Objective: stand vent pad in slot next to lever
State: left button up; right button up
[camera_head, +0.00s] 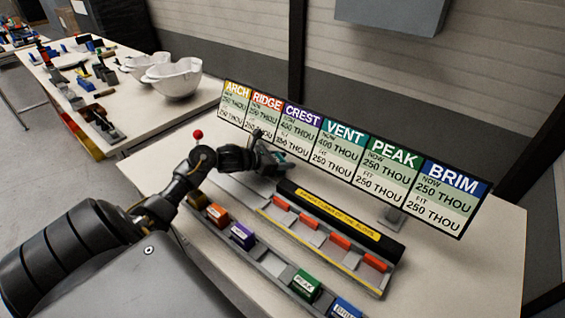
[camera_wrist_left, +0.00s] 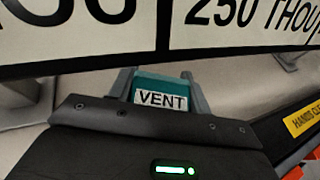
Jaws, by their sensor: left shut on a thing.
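My left gripper (camera_head: 274,161) is shut on the teal vent pad (camera_head: 281,156), close in front of the sign board. In the left wrist view the vent pad (camera_wrist_left: 160,92), with its VENT label facing the camera, sits between the two grey fingers (camera_wrist_left: 158,88). A red ball (camera_head: 198,134) shows just above my left arm; it may be the lever's knob, and what lies below it is hidden. A slotted fixture (camera_head: 318,246) with several orange-red blocks stands on the table to the right of the gripper. My right gripper is not in view.
A sign board (camera_head: 345,155) stands behind the gripper. A front rack (camera_head: 267,262) holds brown, orange, purple, green and blue pads, with a gap between purple and green. A black bar with a yellow label (camera_head: 340,214) backs the fixture. White helmet shells (camera_head: 176,78) sit on another table.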

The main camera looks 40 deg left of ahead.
pick_arm(q)
jog(key=shift+s, duration=0.1)
jog(key=shift+f, duration=0.1)
jog(key=o, duration=1)
jog(key=shift+c, duration=0.2)
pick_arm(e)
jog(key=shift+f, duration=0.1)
pick_arm(q)
jog(key=shift+r, duration=0.2)
jog(key=b+v, duration=0.1)
jog(key=v, duration=1)
jog(key=shift+a+f, duration=0.1)
jog(key=shift+s+a+r+b, duration=0.15)
jog(key=shift+s+r+b, duration=0.15)
jog(key=shift+s, duration=0.1)
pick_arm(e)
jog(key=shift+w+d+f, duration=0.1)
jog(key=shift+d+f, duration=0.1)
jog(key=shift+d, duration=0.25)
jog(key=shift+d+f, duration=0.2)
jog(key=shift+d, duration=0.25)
